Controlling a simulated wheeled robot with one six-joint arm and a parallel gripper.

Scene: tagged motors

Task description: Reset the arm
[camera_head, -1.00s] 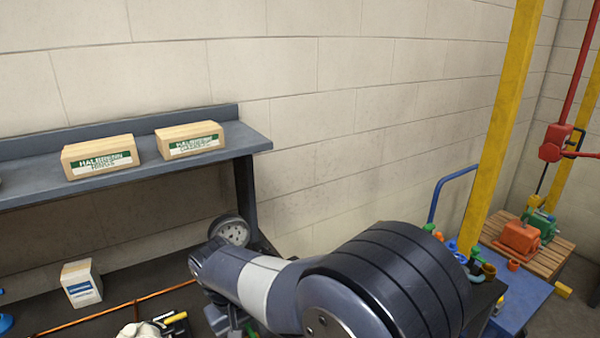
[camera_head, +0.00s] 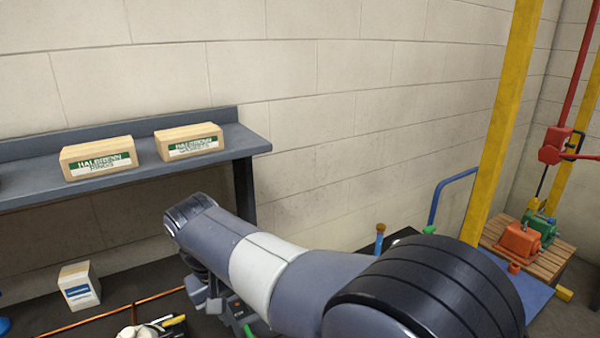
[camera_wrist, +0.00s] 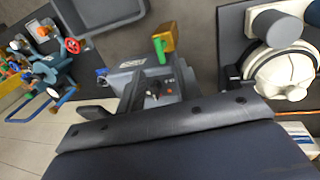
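My arm (camera_head: 265,265) fills the lower middle of the head view, with its large dark joint at lower right and a bent joint towards the left. In the wrist view, a broad dark padded surface fills the bottom. Beyond it is a grey box (camera_wrist: 165,85) with a red button, and a green and yellow-brown piece stands at its top.
A blue-grey shelf (camera_head: 30,193) carries two Halbrenn cartons (camera_head: 98,157). A white box (camera_head: 79,284) stands below. A yellow post (camera_head: 505,110) rises at right. Orange (camera_head: 519,238) and green (camera_head: 543,222) motors sit on a wooden pallet. White round equipment (camera_wrist: 285,72) lies at right in the wrist view.

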